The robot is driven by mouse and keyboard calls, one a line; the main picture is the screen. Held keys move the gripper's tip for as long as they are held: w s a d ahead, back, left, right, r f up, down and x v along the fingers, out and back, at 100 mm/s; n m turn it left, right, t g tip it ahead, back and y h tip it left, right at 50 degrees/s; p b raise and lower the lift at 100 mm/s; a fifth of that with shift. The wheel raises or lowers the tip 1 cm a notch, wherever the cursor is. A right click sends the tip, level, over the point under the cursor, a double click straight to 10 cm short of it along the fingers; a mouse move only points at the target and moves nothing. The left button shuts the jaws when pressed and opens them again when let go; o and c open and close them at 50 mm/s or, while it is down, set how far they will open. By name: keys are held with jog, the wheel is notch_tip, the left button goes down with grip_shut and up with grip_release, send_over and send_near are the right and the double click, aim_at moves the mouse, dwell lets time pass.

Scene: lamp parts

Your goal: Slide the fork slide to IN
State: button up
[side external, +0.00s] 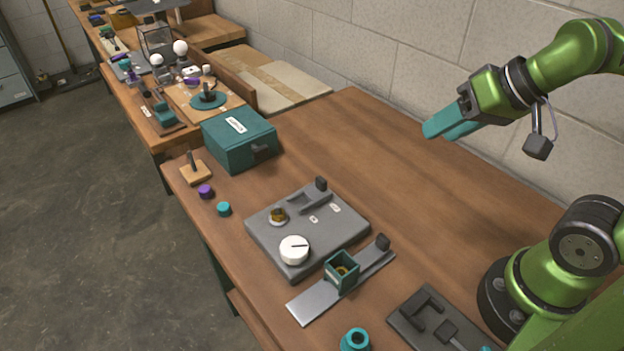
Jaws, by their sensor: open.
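A grey panel box (275,236) lies on the table. Along its back edge is a dark grey slide piece (308,202) with an upright black knob (321,184) at its right end. I take this for the fork slide, but cannot be sure. Two small white labels (335,208) sit near it, too small to read. My gripper (440,130), with teal fingers, is open and empty, raised above the table's back right, well apart from the panel.
A silver strip with a black knob (312,304) carries a green open box (342,270) in front of the panel. A dark plate with black blocks (408,318) and a teal ring (355,340) are nearer. A teal case (240,140) stands behind left. The table's back right is clear.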

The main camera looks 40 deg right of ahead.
jog(key=n+g+h, duration=0.2)
jog(key=n+g, duration=0.2)
jog(key=g, duration=0.3)
send_over(321, 179)
notch_tip(321, 179, down, 2)
jog(key=f, duration=0.1)
notch_tip(321, 179, down, 15)
jog(key=shift+d+f, duration=0.1)
jog(key=shift+f, duration=0.1)
grip_shut()
